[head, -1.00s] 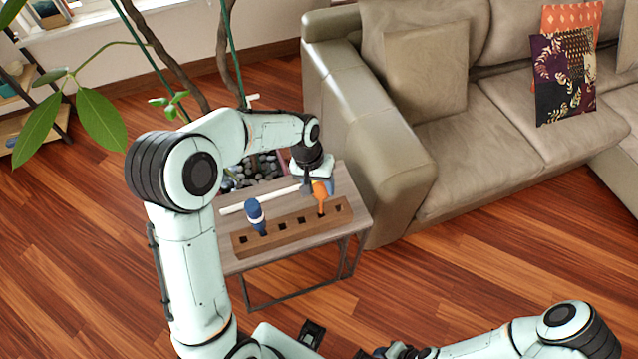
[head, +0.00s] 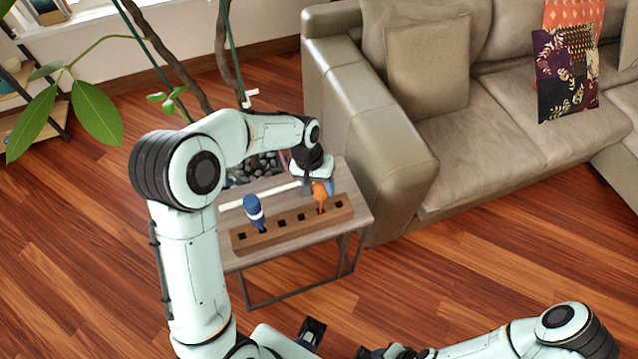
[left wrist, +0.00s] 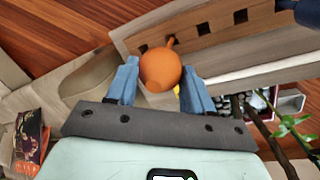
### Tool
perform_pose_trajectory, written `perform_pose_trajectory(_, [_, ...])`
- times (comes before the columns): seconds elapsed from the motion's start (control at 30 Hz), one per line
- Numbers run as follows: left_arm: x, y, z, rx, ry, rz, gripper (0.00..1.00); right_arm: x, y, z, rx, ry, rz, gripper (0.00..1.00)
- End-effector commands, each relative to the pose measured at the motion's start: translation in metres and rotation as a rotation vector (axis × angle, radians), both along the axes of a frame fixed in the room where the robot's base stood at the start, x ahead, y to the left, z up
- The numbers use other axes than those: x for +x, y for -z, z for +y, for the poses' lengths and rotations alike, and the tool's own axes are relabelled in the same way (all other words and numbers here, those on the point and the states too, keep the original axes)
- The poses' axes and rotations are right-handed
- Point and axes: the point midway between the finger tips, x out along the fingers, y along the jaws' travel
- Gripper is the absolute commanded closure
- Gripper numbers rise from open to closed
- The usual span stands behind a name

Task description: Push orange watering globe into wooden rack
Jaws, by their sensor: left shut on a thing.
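The orange watering globe (head: 319,189) has its round end up and its thin stem down at a square hole near the right end of the wooden rack (head: 290,232). How deep the stem sits is unclear. My left gripper (head: 318,186) is shut on the globe from behind. In the left wrist view, the orange globe (left wrist: 160,70) sits between the blue fingers of my left gripper (left wrist: 160,88), with the wooden rack (left wrist: 222,30) beyond it. My right arm is at the bottom right of the head view; its gripper is not clearly shown.
A blue globe (head: 254,212) stands tilted in the rack's left part. A pale rod (head: 262,197) lies behind the rack on the small table (head: 225,262). The sofa (head: 375,150) stands close to the table's right side. Plant stems rise behind the table.

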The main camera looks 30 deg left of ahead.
Motion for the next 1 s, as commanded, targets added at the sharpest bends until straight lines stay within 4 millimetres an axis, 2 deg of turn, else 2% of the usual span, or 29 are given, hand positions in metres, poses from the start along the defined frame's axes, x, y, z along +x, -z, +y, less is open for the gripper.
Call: perform_pose_trajectory(1.0, [0.0,0.031,0.0,0.0,-0.001,0.0,0.79,-0.009,0.022,0.0,0.0,0.0,0.01,0.57])
